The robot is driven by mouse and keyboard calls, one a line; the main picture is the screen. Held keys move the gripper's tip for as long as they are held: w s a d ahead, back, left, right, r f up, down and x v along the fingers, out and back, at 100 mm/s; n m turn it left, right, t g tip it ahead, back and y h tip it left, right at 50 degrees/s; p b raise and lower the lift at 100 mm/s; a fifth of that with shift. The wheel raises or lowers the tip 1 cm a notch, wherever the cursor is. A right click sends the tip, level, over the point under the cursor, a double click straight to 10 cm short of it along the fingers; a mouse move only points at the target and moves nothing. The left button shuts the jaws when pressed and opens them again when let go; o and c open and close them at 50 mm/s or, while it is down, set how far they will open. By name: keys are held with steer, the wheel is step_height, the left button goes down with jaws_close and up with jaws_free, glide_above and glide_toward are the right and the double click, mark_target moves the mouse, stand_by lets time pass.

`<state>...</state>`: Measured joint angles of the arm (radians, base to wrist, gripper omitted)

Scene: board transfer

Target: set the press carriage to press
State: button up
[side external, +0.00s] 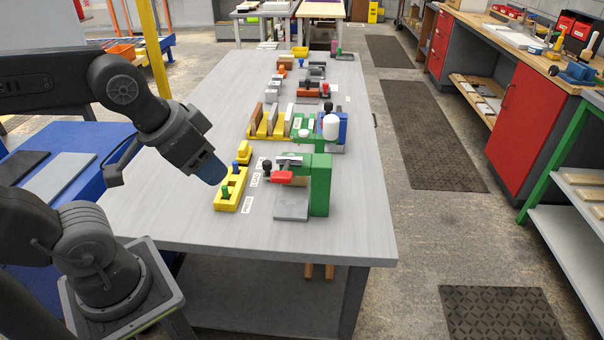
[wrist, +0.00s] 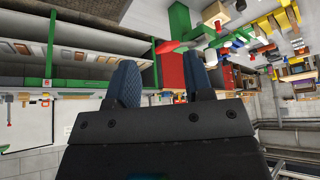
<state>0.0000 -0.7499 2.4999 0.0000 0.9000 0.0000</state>
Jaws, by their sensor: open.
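A green press (side external: 320,188) stands at the near right of the grey table, on a grey base plate (side external: 291,206). On its left side are a red block (side external: 282,177) and a black knob (side external: 267,168); I cannot tell which part is the carriage. White labels lie to its left; the nearest seems to read PRESS (side external: 248,206), the one behind it LOAD (side external: 255,181). My gripper (side external: 211,172), with blue fingertips, is above the table's left edge, left of the press. It is open and empty. The wrist view shows both fingers apart (wrist: 162,78) and the press tilted (wrist: 180,22).
A yellow block with green and blue pegs (side external: 231,190) stands between my gripper and the press. The table's near right corner is clear.

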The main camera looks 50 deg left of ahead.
steer(key=shift+o, duration=0.8)
steer(key=g, duration=0.6)
glide_above(266, 162)
step_height(266, 162, down, 11)
step_height(266, 162, down, 14)
steer(key=shift+r, duration=0.1)
steer(key=shift+c, duration=0.4)
jaws_close()
steer(key=shift+d, duration=0.1)
